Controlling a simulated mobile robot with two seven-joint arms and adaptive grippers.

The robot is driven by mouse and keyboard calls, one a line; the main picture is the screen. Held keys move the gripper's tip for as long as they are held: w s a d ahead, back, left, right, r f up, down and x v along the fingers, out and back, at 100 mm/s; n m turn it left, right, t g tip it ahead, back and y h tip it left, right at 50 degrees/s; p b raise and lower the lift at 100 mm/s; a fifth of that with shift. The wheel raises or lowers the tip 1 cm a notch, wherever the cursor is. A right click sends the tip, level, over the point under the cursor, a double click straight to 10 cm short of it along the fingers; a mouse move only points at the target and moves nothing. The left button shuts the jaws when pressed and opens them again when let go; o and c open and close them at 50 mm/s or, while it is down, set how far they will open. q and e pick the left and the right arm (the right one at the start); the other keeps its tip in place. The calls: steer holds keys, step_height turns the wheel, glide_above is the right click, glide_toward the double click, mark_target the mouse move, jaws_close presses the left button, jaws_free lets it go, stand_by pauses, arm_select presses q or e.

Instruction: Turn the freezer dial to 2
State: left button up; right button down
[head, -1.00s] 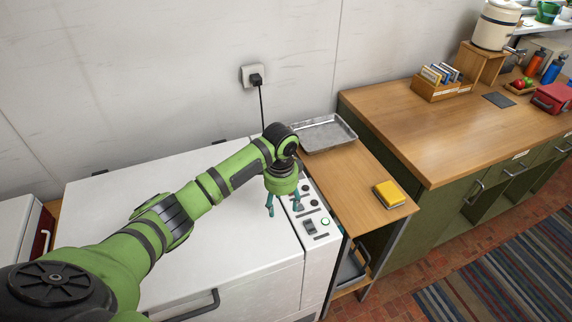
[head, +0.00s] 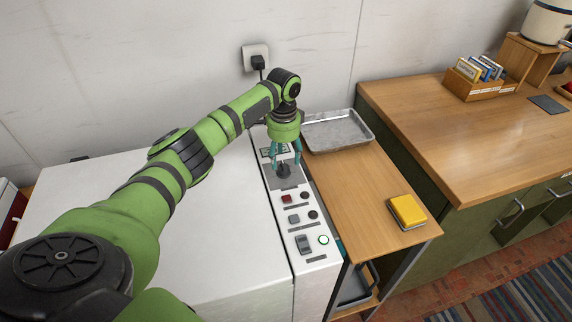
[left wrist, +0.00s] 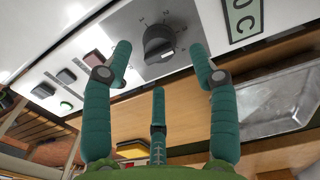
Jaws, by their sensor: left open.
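The freezer dial (head: 284,170) is a dark round knob on the white control panel (head: 318,280) along the freezer's right edge. My left gripper (head: 287,162) points down over the dial and is open. In the left wrist view its teal fingers (left wrist: 160,60) stand apart on either side of the dial, with a third finger below. I cannot tell whether any finger touches it. My right gripper is not in view.
The panel also has a red switch (head: 287,198), small knobs, a rocker switch (head: 303,244) and a green-ringed button (head: 323,239). A metal tray (head: 338,130) and a yellow sponge-like block (head: 407,210) lie on the wooden cart to the right.

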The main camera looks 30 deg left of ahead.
mark_target(283, 164)
arm_select(q)
step_height(283, 164, down, 4)
steer(key=shift+s+r, duration=0.1)
steer(key=shift+s, duration=0.05)
steer(key=shift+f, duration=0.25)
steer(key=c, duration=1.1)
steer(key=shift+c, duration=0.2)
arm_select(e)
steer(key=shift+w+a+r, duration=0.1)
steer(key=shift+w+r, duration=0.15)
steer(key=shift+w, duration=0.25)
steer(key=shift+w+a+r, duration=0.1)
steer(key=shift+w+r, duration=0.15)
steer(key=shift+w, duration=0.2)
arm_select(q)
steer(key=shift+r+p, duration=0.1)
steer(key=shift+p, duration=0.25)
steer(key=n+p, duration=0.3)
steer(key=shift+r+n, duration=0.1)
steer(key=shift+n, duration=0.2)
steer(key=n+p, duration=0.1)
steer(key=n, duration=0.2)
steer(key=shift+p, duration=0.4)
steer(key=shift+n+p, duration=0.55)
steer(key=shift+n, duration=0.95)
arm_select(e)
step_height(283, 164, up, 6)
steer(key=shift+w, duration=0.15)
arm_select(q)
steer(key=shift+f, duration=0.2)
